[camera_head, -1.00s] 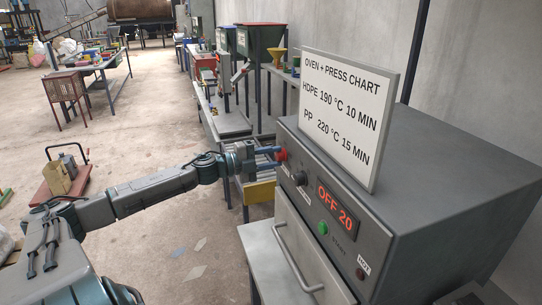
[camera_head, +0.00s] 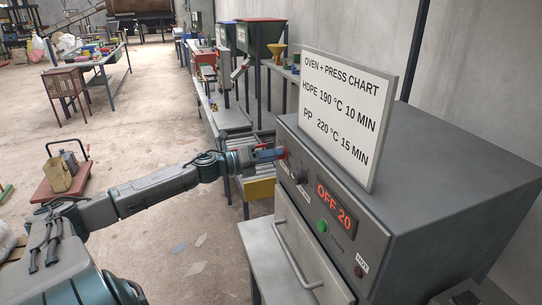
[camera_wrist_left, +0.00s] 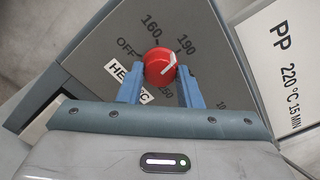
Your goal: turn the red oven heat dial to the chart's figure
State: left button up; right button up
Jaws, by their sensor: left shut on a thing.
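The red heat dial (camera_wrist_left: 158,66) is on the grey oven's front panel; its white mark points to the upper right, roughly towards 190 in the left wrist view. The scale there shows OFF, 160 and 190; lower figures are partly hidden. My left gripper (camera_wrist_left: 160,88) is shut on the dial, one blue finger on each side. In the head view the left gripper (camera_head: 276,154) covers most of the dial. The chart (camera_head: 344,115) on the oven reads HDPE 190 °C 10 MIN and PP 220 °C 15 MIN. The display (camera_head: 334,205) reads OFF 20. My right gripper is not in view.
A second dark knob (camera_head: 299,176), a green start button (camera_head: 322,227) and the oven door handle (camera_head: 295,255) are near the dial. Benches with machines (camera_head: 215,110) stand behind. The floor left of the oven is mostly clear.

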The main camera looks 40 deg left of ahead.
pick_arm(q)
jog(key=shift+w+r+m, duration=0.1)
jog(key=shift+r+m, duration=0.1)
jog(key=shift+m, duration=0.6)
jog(key=o, duration=1)
jog(key=shift+c, duration=0.2)
jog(key=shift+w+f, duration=0.1)
jog(key=shift+f, duration=0.05)
